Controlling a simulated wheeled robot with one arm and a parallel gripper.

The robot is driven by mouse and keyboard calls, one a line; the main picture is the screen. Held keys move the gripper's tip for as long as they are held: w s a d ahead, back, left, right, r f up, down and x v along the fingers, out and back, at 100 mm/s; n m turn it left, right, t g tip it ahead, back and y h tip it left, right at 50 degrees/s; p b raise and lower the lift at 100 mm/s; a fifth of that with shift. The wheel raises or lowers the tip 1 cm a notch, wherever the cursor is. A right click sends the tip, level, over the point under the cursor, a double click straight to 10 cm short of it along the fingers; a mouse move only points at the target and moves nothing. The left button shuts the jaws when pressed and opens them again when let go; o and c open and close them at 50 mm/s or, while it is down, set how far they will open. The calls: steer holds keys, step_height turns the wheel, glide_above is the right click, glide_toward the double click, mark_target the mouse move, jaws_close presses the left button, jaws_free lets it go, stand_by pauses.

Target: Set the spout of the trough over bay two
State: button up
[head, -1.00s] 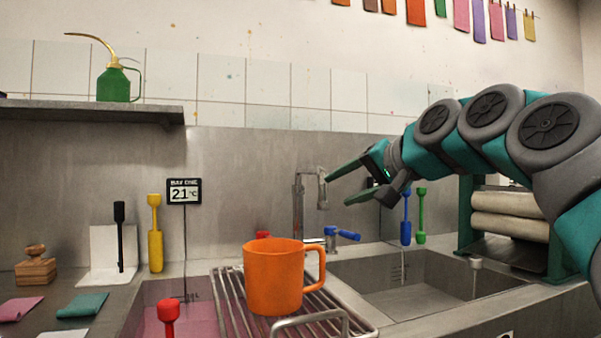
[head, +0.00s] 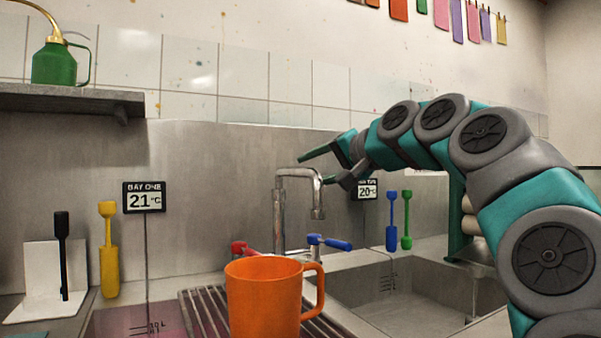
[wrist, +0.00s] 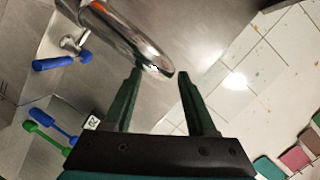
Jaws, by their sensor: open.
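The chrome spout (head: 300,172) rises from a post behind the trough and bends down at its right end. Its outlet hangs above the blue-handled tap (head: 330,242), near the left edge of the right basin (head: 415,300). The small display marked 20°C (head: 367,189), its label partly hidden, stands behind that basin. My gripper (head: 316,168) is open and empty at the spout's bent end. In the wrist view the spout (wrist: 125,38) reaches down to the gap between my open fingertips (wrist: 158,73). I cannot tell whether they touch it.
An orange mug (head: 264,298) stands on the drain rack (head: 204,315) in front of the spout. The bay one display (head: 144,197) and left basin are at left. A red tap handle (head: 241,248) sits by the post. Blue (head: 391,222) and green (head: 406,221) tools stand behind the right basin.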

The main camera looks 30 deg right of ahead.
mark_target(294, 176)
steer(key=x, duration=0.4)
steer(key=shift+w+a, duration=0.1)
steer(key=shift+w, duration=0.25)
jaws_close()
stand_by(1.1)
